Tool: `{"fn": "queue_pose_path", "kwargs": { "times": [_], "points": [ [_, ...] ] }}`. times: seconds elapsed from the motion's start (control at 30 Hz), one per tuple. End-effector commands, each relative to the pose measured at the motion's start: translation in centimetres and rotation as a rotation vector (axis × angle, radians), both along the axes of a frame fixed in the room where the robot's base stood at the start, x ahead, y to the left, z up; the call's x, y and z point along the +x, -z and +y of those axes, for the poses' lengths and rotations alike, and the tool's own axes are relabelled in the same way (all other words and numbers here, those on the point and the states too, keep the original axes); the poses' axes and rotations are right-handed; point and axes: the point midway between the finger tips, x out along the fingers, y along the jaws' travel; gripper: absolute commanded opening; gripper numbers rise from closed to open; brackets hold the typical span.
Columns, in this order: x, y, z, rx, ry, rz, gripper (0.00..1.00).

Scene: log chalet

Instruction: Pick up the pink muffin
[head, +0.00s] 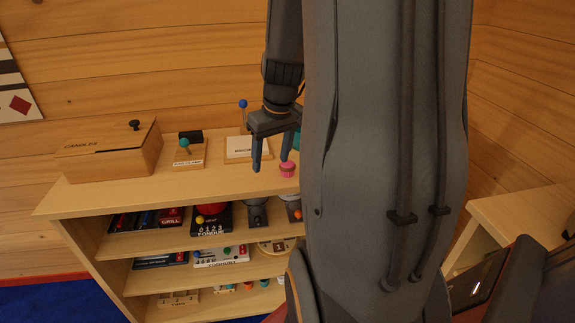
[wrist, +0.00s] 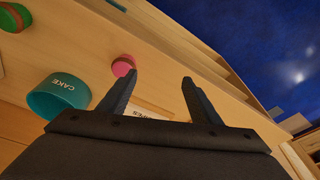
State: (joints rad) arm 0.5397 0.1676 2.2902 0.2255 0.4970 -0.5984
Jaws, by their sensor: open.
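The pink muffin (head: 288,169) is a small pink object on the top of the wooden shelf unit, near its front edge. In the wrist view the pink muffin (wrist: 122,66) shows just beyond the tip of the left finger. My gripper (head: 271,165) is open and empty, pointing down above the shelf top, just left of the muffin in the head view. It also shows in the wrist view (wrist: 160,78). I cannot tell whether a finger touches the muffin.
A teal cup marked CAKE (wrist: 60,97) stands near the muffin. A wooden box (head: 110,150), a small stand with a teal ball (head: 187,152) and a blue-knobbed stand (head: 240,145) are on the shelf top (head: 130,193). Lower shelves hold several books and objects.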

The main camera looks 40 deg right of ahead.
Motion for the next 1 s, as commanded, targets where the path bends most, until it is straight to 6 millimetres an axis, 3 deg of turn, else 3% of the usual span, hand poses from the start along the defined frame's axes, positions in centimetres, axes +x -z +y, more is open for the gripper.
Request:
{"fn": "queue_pose_path", "kwargs": {
  "times": [0.03,0.1,0.23,0.67,1.0],
  "points": [
    [-0.1,-0.6,-2.1,-0.006,0.019,-0.013,0.58],
    [-0.2,-1.1,-4.2,-0.014,0.025,-0.027,0.58],
    [-0.4,-1.5,-6.3,-0.024,0.031,-0.042,0.58],
    [0.3,1.7,-6.8,-0.024,0.031,-0.042,0.58],
    [1.0,5.5,-7.0,-0.026,0.030,-0.042,0.58]
  ]
}}
